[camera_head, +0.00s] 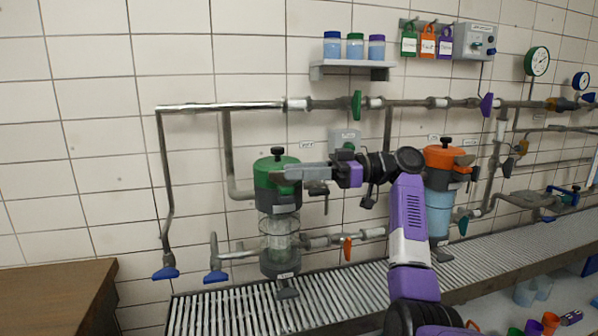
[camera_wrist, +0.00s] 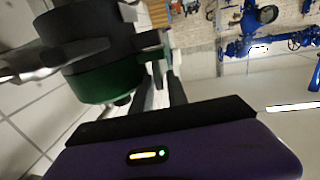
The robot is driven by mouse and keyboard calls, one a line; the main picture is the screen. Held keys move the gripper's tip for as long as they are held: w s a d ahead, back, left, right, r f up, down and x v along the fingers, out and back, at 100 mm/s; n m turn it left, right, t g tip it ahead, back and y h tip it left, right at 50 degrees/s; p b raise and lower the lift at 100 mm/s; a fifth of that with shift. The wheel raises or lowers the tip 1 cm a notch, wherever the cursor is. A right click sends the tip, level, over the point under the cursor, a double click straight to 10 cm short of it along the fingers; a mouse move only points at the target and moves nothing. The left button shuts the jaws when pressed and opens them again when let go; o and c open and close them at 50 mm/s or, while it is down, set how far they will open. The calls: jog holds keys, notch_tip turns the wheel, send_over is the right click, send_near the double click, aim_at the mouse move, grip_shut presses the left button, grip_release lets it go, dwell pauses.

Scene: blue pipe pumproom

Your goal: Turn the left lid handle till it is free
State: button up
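The left canister has a green lid (camera_head: 276,170) with a black knob on top, above a clear glass body (camera_head: 279,235). The lid also shows upside down in the wrist view (camera_wrist: 108,82).
A second canister with an orange lid (camera_head: 446,158) stands right, partly behind my arm. Pipes with a green valve handle (camera_head: 356,105) run above. A blue valve handle (camera_head: 166,273) hangs at left. A slatted bench (camera_head: 335,312) lies below; a brown table (camera_head: 50,290) stands left.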

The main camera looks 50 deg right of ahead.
jog(key=shift+d+r, duration=0.1)
jog(key=v, duration=0.7)
jog(key=shift+s+d+b, duration=0.25)
jog(key=shift+s+b, duration=0.05)
jog(key=shift+b, duration=0.15)
